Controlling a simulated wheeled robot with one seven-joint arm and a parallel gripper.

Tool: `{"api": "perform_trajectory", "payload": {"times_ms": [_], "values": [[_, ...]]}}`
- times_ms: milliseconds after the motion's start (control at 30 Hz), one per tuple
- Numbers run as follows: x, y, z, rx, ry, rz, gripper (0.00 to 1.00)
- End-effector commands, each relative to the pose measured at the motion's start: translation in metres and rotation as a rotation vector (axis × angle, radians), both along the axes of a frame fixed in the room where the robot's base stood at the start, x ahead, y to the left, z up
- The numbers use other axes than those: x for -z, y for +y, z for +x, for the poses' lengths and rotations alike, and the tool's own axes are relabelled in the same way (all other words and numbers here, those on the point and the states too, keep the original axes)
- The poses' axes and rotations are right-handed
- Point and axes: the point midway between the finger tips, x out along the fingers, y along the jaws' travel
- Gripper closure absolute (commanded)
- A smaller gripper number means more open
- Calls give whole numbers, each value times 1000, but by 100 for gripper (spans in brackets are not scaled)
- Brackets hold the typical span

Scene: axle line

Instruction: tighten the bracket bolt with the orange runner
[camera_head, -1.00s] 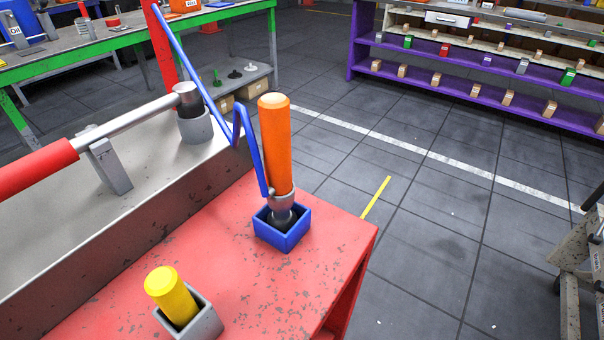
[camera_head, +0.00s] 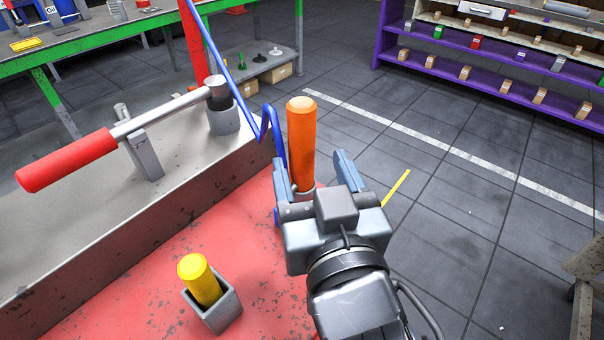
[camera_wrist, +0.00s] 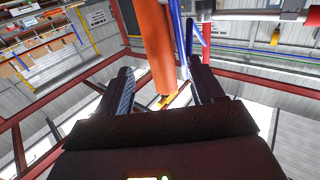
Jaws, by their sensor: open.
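The orange runner (camera_head: 301,145) stands upright at the right of the red bench, its foot hidden behind my gripper. A blue bent arm (camera_head: 264,125) reaches down beside it. My gripper (camera_head: 312,180) is open, one finger on each side of the orange handle's lower part in the head view. I cannot make out the bracket bolt for sure.
A yellow-handled tool (camera_head: 200,280) stands in a grey holder (camera_head: 222,312) on the red bench (camera_head: 165,280). A red-handled wrench (camera_head: 70,160) rests on a grey support (camera_head: 146,158) at left. Open floor lies to the right, before purple shelves (camera_head: 480,80).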

Motion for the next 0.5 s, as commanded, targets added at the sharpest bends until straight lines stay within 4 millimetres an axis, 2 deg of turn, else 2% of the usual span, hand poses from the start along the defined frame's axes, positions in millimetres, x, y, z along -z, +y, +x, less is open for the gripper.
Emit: {"api": "perform_trajectory", "payload": {"times_ms": [367, 500], "values": [[-5, 9, 32, 1, -5, 1, 33], [-5, 13, 51, 3, -3, 0, 33]]}}
